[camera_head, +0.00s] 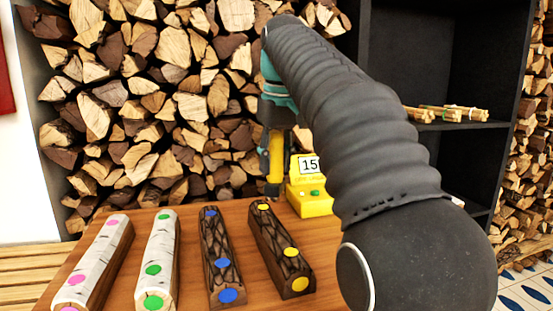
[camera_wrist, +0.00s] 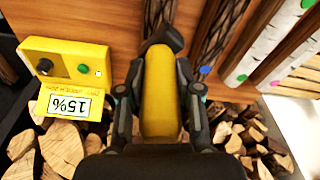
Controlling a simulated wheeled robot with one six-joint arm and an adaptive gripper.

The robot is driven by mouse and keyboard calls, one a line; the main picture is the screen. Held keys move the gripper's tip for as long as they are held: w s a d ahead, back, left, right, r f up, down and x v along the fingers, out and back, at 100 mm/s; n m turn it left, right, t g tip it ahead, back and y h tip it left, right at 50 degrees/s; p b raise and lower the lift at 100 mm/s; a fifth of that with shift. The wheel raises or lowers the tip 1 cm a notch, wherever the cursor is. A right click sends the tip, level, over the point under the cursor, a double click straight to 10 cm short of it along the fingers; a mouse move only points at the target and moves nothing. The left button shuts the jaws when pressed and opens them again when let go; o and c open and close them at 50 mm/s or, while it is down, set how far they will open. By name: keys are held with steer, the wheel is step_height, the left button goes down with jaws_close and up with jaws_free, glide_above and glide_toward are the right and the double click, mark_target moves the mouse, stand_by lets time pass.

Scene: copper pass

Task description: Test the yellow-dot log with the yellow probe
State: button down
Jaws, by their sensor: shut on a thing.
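My gripper (camera_head: 274,165) is shut on the yellow probe (camera_head: 276,150), which points down near the far end of the yellow-dot log (camera_head: 282,246). The log is dark-barked, with yellow dots on its top and near end. In the wrist view the probe (camera_wrist: 160,95) fills the space between my fingers, and its dark end lies over a dark-barked log (camera_wrist: 157,12). I cannot tell whether the probe touches the log. The yellow meter (camera_head: 311,203) stands behind the log, and its display reads 15% in the wrist view (camera_wrist: 69,104).
Left of the yellow-dot log lie a dark blue-dot log (camera_head: 222,265), a white green-dot log (camera_head: 157,250) and a white pink-dot log (camera_head: 95,262) on the wooden table (camera_head: 190,222). Stacked firewood (camera_head: 150,90) stands behind. A dark shelf (camera_head: 455,128) is at right.

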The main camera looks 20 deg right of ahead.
mark_target(277, 182)
steer(key=shift+f+b, duration=1.75)
steer(key=shift+f, duration=1.15)
steer(key=shift+f+b, duration=0.3)
steer(key=shift+f, duration=0.25)
steer(key=shift+r, duration=0.1)
steer(key=shift+r+p, duration=2.2)
steer(key=shift+r, duration=1.25)
